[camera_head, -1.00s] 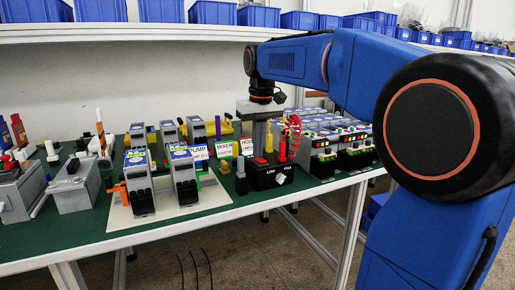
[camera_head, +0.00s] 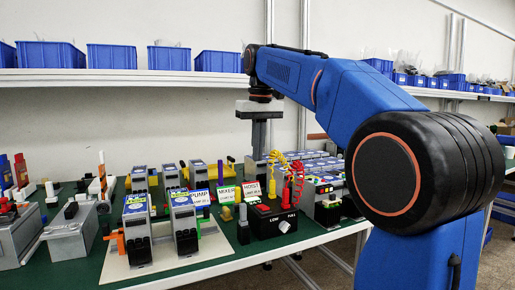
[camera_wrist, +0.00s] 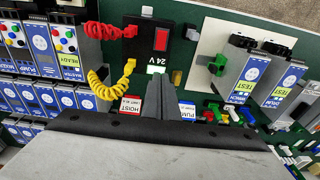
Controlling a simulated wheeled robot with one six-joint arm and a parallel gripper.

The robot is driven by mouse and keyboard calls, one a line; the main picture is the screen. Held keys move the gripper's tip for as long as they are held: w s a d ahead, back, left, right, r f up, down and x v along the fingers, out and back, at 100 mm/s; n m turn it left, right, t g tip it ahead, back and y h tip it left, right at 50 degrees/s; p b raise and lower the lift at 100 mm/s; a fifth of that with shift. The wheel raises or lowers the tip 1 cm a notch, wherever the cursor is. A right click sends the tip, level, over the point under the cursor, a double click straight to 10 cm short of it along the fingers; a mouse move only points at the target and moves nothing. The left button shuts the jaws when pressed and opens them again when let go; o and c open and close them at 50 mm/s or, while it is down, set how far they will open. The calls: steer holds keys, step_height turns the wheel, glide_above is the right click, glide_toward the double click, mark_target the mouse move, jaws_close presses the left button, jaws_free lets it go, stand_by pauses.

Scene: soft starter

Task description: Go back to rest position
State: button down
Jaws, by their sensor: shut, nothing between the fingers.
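My gripper (camera_head: 260,156) hangs from my blue arm, pointing down above the back of the bench, behind the black 24 V box (camera_head: 273,222). Its grey fingers are closed together with nothing between them. In the wrist view my gripper (camera_wrist: 162,80) shows from above as two grey fingers pressed together, over the area of the HOIST card (camera_wrist: 131,98) and PUMP card (camera_wrist: 187,110). A red coiled lead (camera_wrist: 110,31) and a yellow coiled lead (camera_wrist: 104,85) lie beside it, apart from the fingers.
The green bench (camera_head: 190,268) carries two grey soft starters (camera_head: 137,230) on a white board, rows of modules (camera_head: 318,170) at the right, and grey boxes (camera_head: 70,238) at the left. A shelf (camera_head: 130,77) with blue bins (camera_head: 112,57) runs behind. Air above the bench's left part is clear.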

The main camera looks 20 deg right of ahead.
steer(key=shift+r, duration=0.5)
